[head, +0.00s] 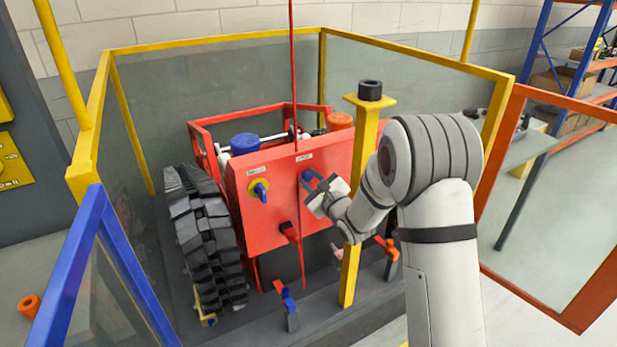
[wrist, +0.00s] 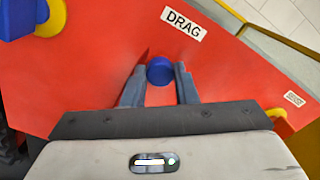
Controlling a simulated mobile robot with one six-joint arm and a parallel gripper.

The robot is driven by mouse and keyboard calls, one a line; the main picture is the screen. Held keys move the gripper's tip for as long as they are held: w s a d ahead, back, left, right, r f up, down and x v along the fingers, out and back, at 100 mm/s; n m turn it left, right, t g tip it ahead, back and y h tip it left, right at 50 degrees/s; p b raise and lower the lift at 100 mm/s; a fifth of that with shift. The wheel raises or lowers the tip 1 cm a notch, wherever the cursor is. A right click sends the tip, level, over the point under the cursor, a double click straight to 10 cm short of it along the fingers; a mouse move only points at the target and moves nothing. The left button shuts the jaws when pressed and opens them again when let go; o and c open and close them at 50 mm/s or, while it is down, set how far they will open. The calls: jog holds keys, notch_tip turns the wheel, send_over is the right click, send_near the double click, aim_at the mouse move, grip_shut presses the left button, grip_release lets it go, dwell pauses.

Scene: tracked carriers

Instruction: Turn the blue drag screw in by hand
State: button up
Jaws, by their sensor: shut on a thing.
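The blue drag screw (wrist: 159,70) sits on the red panel (wrist: 95,85), below a white label reading DRAG (wrist: 184,22). My gripper (wrist: 160,76) has its two grey fingers on either side of the screw's round head and is shut on it. In the head view my gripper (head: 322,190) reaches the right part of the red front panel (head: 270,222). A little blue (head: 308,176) shows there beside the fingers.
A blue knob on a yellow disc (head: 260,189) is left of my gripper. A yellow post (head: 352,260) with a black cap stands close to my arm. Yellow-framed clear panels surround the red tracked carrier. Its black track (head: 205,235) is at the left.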

jog(key=o, duration=0.8)
